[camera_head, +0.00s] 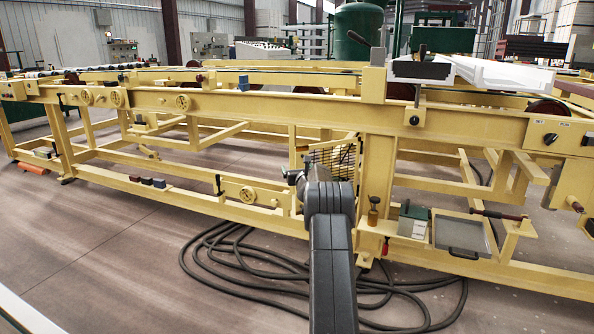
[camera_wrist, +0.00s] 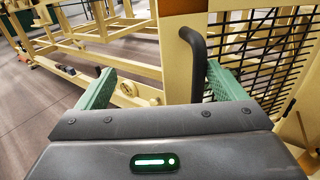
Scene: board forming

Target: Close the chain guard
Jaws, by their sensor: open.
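The chain guard (camera_wrist: 262,50) is a cream-framed panel with black wire mesh, at the right of the wrist view. In the head view the guard (camera_head: 340,158) is partly hidden behind my arm and a frame post. It appears to stand at an angle to the long beam; how far open cannot be told. A black bent handle (camera_wrist: 197,65) stands on its cream edge. My gripper (camera_wrist: 160,82) is open, with green fingers either side of the handle's lower part, the right finger closer. Contact cannot be told. In the head view my gripper (camera_head: 296,178) is before the guard, mostly hidden.
A yellow machine frame (camera_head: 250,108) spans the view, with a post (camera_head: 375,190) right of my arm. A shelf with a tray (camera_head: 462,234) and small items is at right. Black hose (camera_head: 225,260) lies coiled on the floor. Open floor (camera_head: 90,250) is at left.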

